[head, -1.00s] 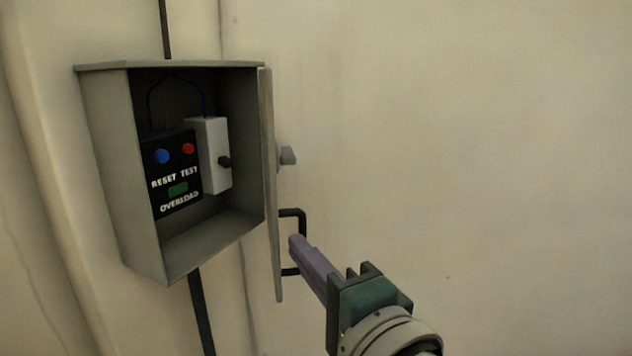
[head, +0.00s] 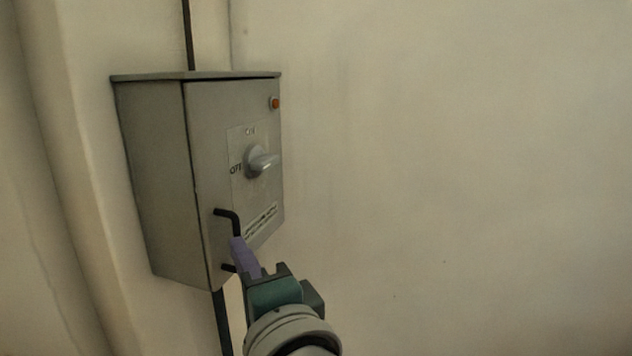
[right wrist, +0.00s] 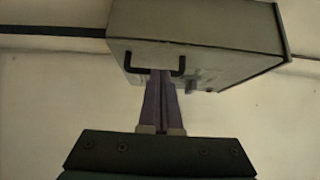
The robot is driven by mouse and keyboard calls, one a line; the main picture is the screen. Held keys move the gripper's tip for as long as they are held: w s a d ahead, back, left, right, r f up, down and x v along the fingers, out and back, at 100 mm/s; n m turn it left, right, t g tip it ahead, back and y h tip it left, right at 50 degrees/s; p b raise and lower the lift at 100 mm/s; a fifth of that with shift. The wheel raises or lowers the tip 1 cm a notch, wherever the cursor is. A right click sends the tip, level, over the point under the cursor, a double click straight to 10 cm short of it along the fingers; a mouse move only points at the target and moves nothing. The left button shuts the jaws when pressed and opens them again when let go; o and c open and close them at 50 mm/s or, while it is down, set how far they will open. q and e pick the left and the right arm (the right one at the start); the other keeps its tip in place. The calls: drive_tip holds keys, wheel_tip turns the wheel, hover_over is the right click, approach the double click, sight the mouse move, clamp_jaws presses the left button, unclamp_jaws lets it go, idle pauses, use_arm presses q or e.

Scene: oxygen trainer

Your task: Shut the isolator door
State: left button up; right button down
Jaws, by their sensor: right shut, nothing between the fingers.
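The isolator door (head: 212,130) is the front face of a grey metal box, and it lies against the box with no gap that I can see. It carries a grey rotary knob (head: 262,163) and a black bar handle (head: 227,213) near its lower left edge. My right gripper (head: 240,243) is shut and empty, its purple fingers at the handle and close to the door. The right wrist view shows the fingers (right wrist: 161,75) by the handle (right wrist: 178,66); whether they touch the door I cannot tell. My left gripper is not in view.
The box body (head: 150,180) is fixed on a plain beige wall (head: 450,150). A dark conduit (head: 187,30) runs into the top of the box and another leaves below. An orange lamp (head: 274,103) sits at the door's upper right. The space to the right is free.

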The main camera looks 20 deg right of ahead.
idle(0.4)
drive_tip(key=s+d+p, duration=0.1)
drive_tip(key=s+p, duration=0.2)
drive_tip(key=s, duration=0.7)
drive_tip(key=s+r+n+g+y+p, duration=0.2)
drive_tip(key=s+r+n+g+p, duration=0.15)
drive_tip(key=r+n+p, duration=0.45)
drive_tip(key=s+r+n+g+y+p, duration=0.2)
drive_tip(key=r+n+g+p, duration=0.3)
drive_tip(key=p, duration=0.5)
drive_tip(key=s+d+r+n+g+h+p, duration=0.3)
drive_tip(key=s+d+r+p, duration=0.35)
drive_tip(key=r+p, duration=0.2)
drive_tip(key=s+d+r+n+g+h+p, duration=0.3)
drive_tip(key=s+d+r+p, duration=0.2)
drive_tip(key=s+r+p, duration=0.3)
wheel_tip(320, 180, up, 35)
drive_tip(key=w+p, duration=0.1)
drive_tip(key=p, duration=3.4)
drive_tip(key=shift+w+p, duration=0.15)
drive_tip(key=shift+p, duration=0.25)
